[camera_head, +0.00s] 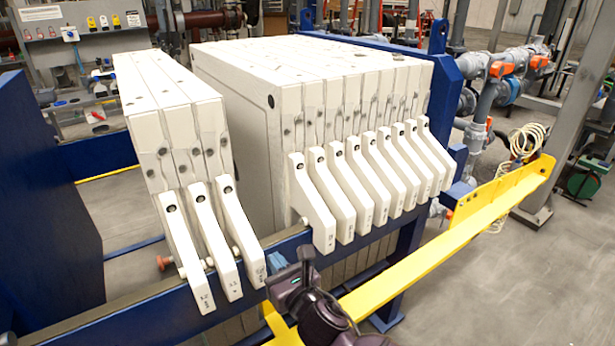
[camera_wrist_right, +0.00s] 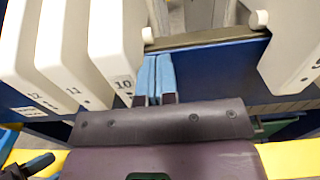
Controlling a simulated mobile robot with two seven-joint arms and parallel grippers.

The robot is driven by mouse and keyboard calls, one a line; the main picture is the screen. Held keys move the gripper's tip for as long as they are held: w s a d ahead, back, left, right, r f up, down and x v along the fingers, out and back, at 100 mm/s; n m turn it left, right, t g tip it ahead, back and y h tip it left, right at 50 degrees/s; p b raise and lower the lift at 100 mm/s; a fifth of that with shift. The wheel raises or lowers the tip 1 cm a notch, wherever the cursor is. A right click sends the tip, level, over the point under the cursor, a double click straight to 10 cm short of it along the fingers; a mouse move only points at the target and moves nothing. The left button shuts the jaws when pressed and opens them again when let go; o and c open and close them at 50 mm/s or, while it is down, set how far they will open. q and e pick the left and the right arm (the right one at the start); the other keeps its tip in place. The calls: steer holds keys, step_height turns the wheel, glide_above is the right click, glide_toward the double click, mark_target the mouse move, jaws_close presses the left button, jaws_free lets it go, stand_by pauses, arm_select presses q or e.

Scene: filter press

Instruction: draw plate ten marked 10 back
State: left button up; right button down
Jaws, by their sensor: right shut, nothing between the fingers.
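Plate ten (camera_head: 240,236) is the rightmost of three white plates in the left group; its handle hangs over the blue side rail. In the right wrist view its handle (camera_wrist_right: 118,50) shows the mark 10, beside handles 11 (camera_wrist_right: 65,55) and 12 (camera_wrist_right: 22,60). My right gripper (camera_head: 279,262) is low in front of the rail, in the gap just right of plate ten's handle. Its blue fingers (camera_wrist_right: 155,78) are shut together and empty, close beside that handle; I cannot tell whether they touch. My left gripper is out of view.
A packed group of several white plates (camera_head: 330,90) stands right of the gap; its nearest handle (camera_wrist_right: 290,45) shows at the right of the wrist view. A yellow guard bar (camera_head: 430,260) runs in front of the blue rail (camera_head: 150,305). Grey floor lies open at right.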

steer(key=w+d+p+v, duration=0.1)
steer(key=p+v, duration=0.1)
steer(key=v, duration=0.5)
steer(key=shift+s+d+p, duration=0.3)
steer(key=shift+s+d, duration=0.05)
steer(key=shift+d, duration=0.05)
